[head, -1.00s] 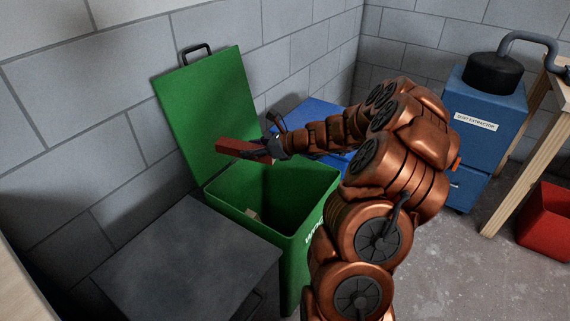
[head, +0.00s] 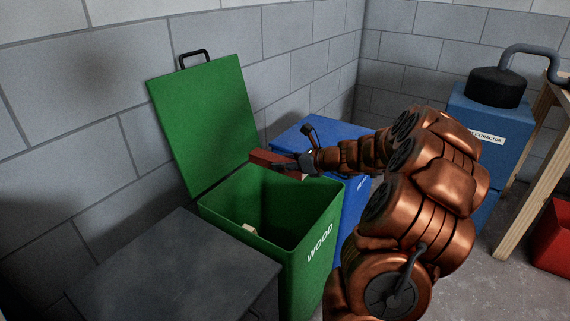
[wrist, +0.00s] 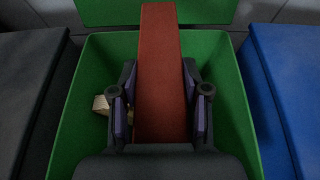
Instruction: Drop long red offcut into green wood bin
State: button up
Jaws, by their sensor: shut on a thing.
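The long red offcut (wrist: 160,70) is held between the two fingers of my gripper (wrist: 160,108), which is shut on it. In the wrist view it points away from me, over the green bin's opening toward the raised lid. In the head view the red offcut (head: 272,160) shows above the far right part of the bin, with my gripper (head: 290,165) at its right. The green wood bin (head: 312,250) stands open, marked WOOD, with its green lid (head: 203,120) up against the wall. A pale wood piece (wrist: 101,104) lies inside the bin.
A dark grey box (head: 180,270) stands to the left of the bin. A blue bin (head: 354,205) stands close on its right. The blue dust extractor (head: 484,125), a wooden bench leg (head: 522,180) and a red container (head: 555,240) are farther right.

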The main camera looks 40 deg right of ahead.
jog(key=shift+f+b, duration=2.5)
jog(key=shift+b, duration=0.2)
jog(key=shift+r, duration=0.1)
jog(key=o, duration=1.3)
jog(key=v, duration=1.2)
